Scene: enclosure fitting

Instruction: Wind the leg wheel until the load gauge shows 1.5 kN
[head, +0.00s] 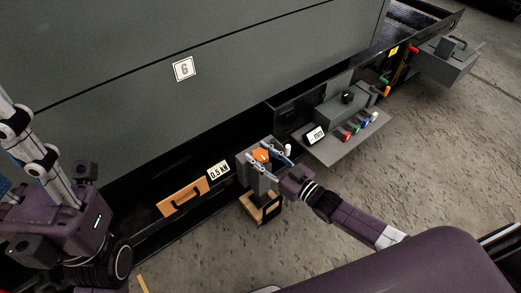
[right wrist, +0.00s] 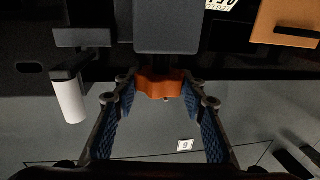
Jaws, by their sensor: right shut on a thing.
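The load gauge (head: 218,170) reads 0.5 kN in the head view. It stands at the lower edge of the big grey enclosure, left of the leg. The leg wheel (head: 261,155) is a small orange knob on top of the grey leg. My right gripper (head: 267,153) is shut on the wheel. In the right wrist view the orange wheel (right wrist: 160,84) sits between the two blue-padded fingers, below a grey block. The gauge shows there only as a cut-off strip (right wrist: 222,4). Of my left arm only links show at the left, not its fingers.
A white cylindrical grip (head: 289,148) stands right of the wheel. An orange panel with a dark handle (head: 183,196) is left of the gauge. A grey shelf (head: 350,146) with coloured parts and a small display is to the right. Concrete floor is open in front.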

